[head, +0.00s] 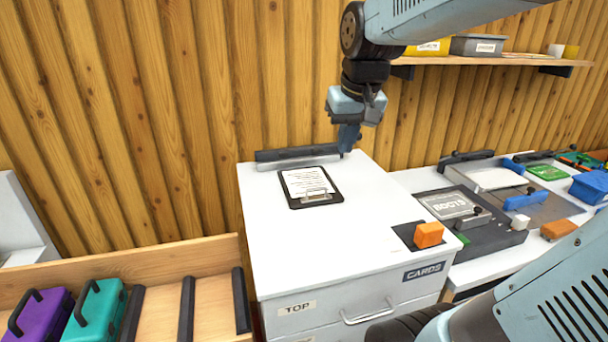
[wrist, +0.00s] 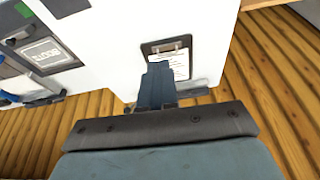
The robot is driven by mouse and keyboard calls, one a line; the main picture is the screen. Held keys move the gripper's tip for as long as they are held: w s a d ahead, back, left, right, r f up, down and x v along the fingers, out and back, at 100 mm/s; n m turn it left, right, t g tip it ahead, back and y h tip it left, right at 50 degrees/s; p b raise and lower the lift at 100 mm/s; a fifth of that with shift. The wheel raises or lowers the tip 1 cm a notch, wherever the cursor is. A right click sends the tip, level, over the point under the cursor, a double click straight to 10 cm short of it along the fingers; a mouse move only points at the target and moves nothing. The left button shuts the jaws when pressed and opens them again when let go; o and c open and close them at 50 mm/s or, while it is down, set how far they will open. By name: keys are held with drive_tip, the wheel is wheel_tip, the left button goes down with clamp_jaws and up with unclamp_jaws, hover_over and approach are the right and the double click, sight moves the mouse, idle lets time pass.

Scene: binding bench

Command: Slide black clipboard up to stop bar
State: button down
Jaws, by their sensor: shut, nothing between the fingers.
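The black clipboard (head: 319,203) lies flat on the white cabinet top, with white paper on it and its clip at the end nearer the robot. The grey and black stop bar (head: 299,158) runs along the cabinet's back edge. The clipboard's far edge is close to it; I cannot tell whether they touch. My gripper (head: 347,150) is shut and empty, pointing down above the bar's right end, behind and to the right of the clipboard. In the wrist view my gripper (wrist: 157,68) hides part of the clipboard (wrist: 147,48) and of the bar (wrist: 196,92).
An orange block (head: 428,234) sits on a dark pad (head: 404,234) at the cabinet's right front. Left stands a wooden tray (head: 160,262) with purple and teal cases. A lower bench at right holds fixtures and blocks. A shelf (head: 480,61) hangs on the wall. The cabinet's middle is clear.

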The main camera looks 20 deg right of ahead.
drive_tip(key=w+f+g, duration=0.2)
drive_tip(key=w+f, duration=0.3)
drive_tip(key=w, duration=0.4)
drive_tip(key=w+d+f+m+g, duration=0.1)
drive_tip(key=w+f, duration=0.4)
drive_tip(key=w, duration=0.4)
drive_tip(key=w+f+g, duration=0.2)
drive_tip(key=w+f, duration=0.4)
drive_tip(key=w, duration=0.3)
drive_tip(key=shift+w+d+g, duration=0.2)
drive_tip(key=shift+w+g, duration=0.1)
drive_tip(key=shift+w, duration=0.05)
hover_over(315, 194)
drive_tip(key=s, duration=0.2)
drive_tip(key=shift+a+f, duration=0.1)
drive_tip(key=shift+a, duration=0.2)
drive_tip(key=shift+s+f, duration=0.2)
drive_tip(key=shift+s, duration=0.1)
drive_tip(key=shift+f, duration=0.65)
drive_tip(key=shift+f, duration=0.1)
drive_tip(key=shift+w+d, duration=0.2)
drive_tip(key=shift+w, duration=0.95)
